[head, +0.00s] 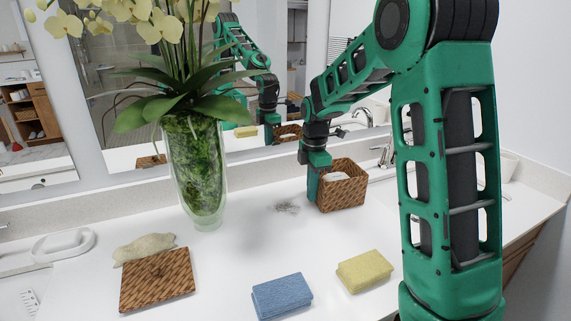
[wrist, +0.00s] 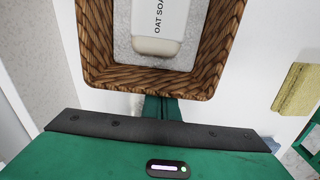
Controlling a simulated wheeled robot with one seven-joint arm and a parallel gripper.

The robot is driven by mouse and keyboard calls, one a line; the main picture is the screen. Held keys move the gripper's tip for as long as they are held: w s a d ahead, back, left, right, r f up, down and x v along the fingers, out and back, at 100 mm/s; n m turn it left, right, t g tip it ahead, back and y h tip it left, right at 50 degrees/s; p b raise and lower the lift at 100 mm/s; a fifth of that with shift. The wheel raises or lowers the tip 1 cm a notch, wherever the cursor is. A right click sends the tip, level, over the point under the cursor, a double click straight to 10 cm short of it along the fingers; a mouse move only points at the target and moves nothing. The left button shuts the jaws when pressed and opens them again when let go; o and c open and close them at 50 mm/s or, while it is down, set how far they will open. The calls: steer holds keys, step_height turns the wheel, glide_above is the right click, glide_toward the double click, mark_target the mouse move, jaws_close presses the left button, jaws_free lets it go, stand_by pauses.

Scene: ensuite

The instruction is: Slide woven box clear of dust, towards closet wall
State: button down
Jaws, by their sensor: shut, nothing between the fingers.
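The woven box (head: 342,190) is a brown open basket on the white counter, below the mirror. In the wrist view the woven box (wrist: 150,80) fills the upper middle, with a white bar marked "OAT SOA" (wrist: 162,25) inside. A grey dust patch (head: 286,208) lies on the counter just left of the box, clear of its base in the head view. My gripper (head: 313,198) is shut and points down at the box's left side, between box and dust. It looks very close to the box; contact is hard to tell. Its fingertips are partly hidden in the wrist view.
A tall glass vase with orchids (head: 195,170) stands left of the dust. A blue sponge (head: 282,296) and a yellow sponge (head: 364,271) lie in front. A woven lid (head: 157,280) and a beige cloth (head: 144,248) lie at left.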

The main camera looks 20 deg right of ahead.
step_height(320, 180, up, 18)
steer(key=shift+r, duration=0.25)
steer(key=s+d+f+m, duration=0.2)
steer(key=s+f+m, duration=0.3)
steer(key=s+m, duration=0.3)
steer(key=s+d+f+m, duration=0.2)
steer(key=s+m, duration=0.6)
steer(key=s, duration=0.8)
steer(key=s+d+f+m, duration=0.1)
steer(key=s+f+m, duration=0.6)
steer(key=s, duration=0.5)
steer(key=shift+d+f+m, duration=0.3)
steer(key=shift+d+m, duration=0.1)
steer(key=shift+w+f, duration=0.3)
steer(key=shift+w, duration=0.5)
steer(key=shift+s+r, duration=0.1)
